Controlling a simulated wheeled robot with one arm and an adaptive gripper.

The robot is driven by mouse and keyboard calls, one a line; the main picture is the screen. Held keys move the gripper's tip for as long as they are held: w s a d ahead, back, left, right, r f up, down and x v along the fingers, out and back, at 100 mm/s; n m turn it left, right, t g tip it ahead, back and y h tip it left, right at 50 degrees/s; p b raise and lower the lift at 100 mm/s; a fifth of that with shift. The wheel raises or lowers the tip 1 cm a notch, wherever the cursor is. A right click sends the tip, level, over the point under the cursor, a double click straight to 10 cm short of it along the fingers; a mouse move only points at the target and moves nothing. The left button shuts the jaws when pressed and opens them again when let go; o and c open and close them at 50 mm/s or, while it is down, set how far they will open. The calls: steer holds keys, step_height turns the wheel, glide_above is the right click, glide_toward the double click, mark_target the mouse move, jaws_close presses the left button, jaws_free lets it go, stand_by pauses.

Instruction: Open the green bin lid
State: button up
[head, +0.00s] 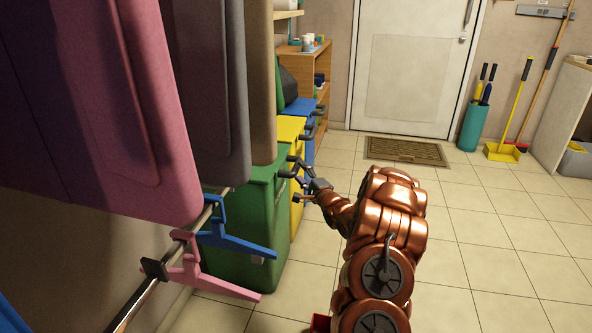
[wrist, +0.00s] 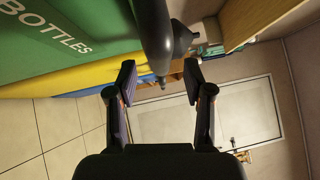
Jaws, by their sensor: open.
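The green bin (head: 250,215) stands at left centre in the head view, partly hidden by hanging items. Its front, with white "BOTTLES" lettering, fills the upper left of the wrist view (wrist: 50,45). A dark rounded handle bar (wrist: 153,35) runs down from the top of the wrist view, its end near the space between my fingertips. My gripper (head: 298,177) is beside the green bin's upper front edge. In the wrist view my gripper (wrist: 160,80) is open, with fingers apart on either side of the bar's end. I cannot tell whether they touch it.
A yellow bin (head: 290,130) and a blue bin (head: 308,148) stand beyond the green one. Pink (head: 130,100), grey and beige panels hang at the left above a rail with pink and blue hooks.

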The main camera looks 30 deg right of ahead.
mark_target(297, 167)
steer(key=shift+w+d+r+b, duration=0.15)
steer(key=shift+w+b, duration=0.4)
steer(key=shift+w, duration=1.5)
jaws_close()
